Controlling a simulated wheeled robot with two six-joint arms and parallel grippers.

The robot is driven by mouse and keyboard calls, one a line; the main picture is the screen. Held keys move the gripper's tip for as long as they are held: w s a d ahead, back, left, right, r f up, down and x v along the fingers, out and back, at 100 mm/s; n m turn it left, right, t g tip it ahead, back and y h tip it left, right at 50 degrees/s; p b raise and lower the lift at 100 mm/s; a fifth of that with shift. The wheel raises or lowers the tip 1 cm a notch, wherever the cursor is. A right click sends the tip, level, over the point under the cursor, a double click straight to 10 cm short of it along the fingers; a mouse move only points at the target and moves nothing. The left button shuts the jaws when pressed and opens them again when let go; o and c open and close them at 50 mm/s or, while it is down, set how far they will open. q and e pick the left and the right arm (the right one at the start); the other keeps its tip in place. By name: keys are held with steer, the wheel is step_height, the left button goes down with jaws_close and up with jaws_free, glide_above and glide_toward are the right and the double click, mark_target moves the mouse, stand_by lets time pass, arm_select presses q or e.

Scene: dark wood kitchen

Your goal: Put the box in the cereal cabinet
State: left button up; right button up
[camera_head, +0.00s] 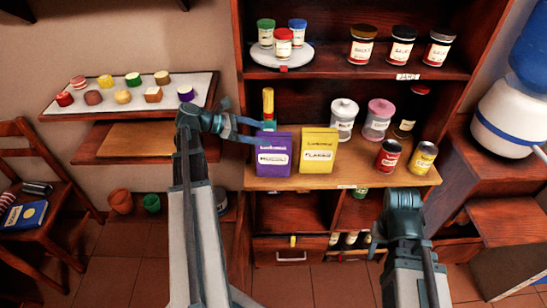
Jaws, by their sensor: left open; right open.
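A purple box (273,158) and a yellow box (318,154) with pale labels stand upright side by side on the middle shelf of the wooden cabinet (400,176). I cannot tell which box the task names, or whether this cabinet is the cereal one. My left gripper (258,131) is open, pointing right at the upper left of the purple box. I cannot tell if it touches the box. My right gripper (374,239) is open, low in front of the cabinet, its fingers mostly hidden by its own wrist.
Jars (343,118) and cans (388,155) stand right of the boxes. A yellow-topped item (267,103) stands behind the purple box. More jars (362,45) and a round tray (262,55) fill the upper shelf. A food board (130,112), chair (40,180) and water dispenser (505,125) flank the cabinet.

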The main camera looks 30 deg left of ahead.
mark_target(269, 137)
arm_select(q)
steer(key=x, duration=0.1)
steer(key=b+x, duration=0.2)
steer(key=x, duration=0.1)
steer(key=shift+s+f, duration=0.3)
steer(key=shift+f, duration=0.1)
steer(key=shift+w+d, duration=0.15)
steer(key=shift+r, duration=0.1)
jaws_close()
